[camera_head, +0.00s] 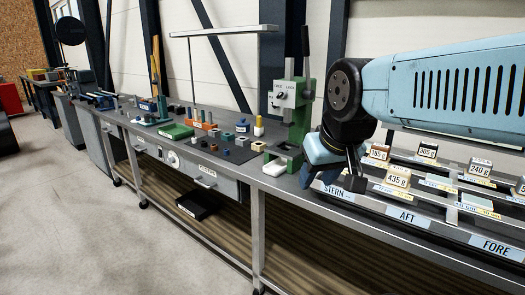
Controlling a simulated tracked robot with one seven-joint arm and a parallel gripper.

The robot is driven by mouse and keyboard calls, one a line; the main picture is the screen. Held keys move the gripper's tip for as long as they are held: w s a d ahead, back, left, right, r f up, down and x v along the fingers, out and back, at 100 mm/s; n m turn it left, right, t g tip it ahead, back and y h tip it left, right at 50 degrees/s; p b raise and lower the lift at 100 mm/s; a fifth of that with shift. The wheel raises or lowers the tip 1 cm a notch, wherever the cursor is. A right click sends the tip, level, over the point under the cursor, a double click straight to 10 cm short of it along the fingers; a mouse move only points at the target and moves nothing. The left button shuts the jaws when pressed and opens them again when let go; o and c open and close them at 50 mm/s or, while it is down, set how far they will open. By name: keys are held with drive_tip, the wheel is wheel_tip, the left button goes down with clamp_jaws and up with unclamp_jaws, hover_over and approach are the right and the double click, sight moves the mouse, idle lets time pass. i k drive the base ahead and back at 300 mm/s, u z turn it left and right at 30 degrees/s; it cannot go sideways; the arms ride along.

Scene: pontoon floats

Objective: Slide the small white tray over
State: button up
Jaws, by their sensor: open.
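A small white flat piece (243,183), which looks like the small white tray, lies near the front edge of the grey workbench (284,193). It sits in front of the green lever press (290,125). My gripper (331,181) is to the right of the white piece, pointing down over the bench near the STERN label. Its jaws are open and apart from the white piece. Nothing shows between the fingers. My gripper and arm hide part of the bench behind them.
Labelled racks with weight blocks (397,177) fill the right side of the bench. A dark mat (232,153) with small parts, a green tray (176,131) and an orange block holder (202,127) lie left of the press. A black tray (198,205) is on the lower shelf.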

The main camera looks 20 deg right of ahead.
sight(276, 168)
drive_tip(key=k, duration=0.4)
drive_tip(key=z, duration=0.35)
drive_tip(key=i, duration=1.25)
drive_tip(key=z, duration=0.15)
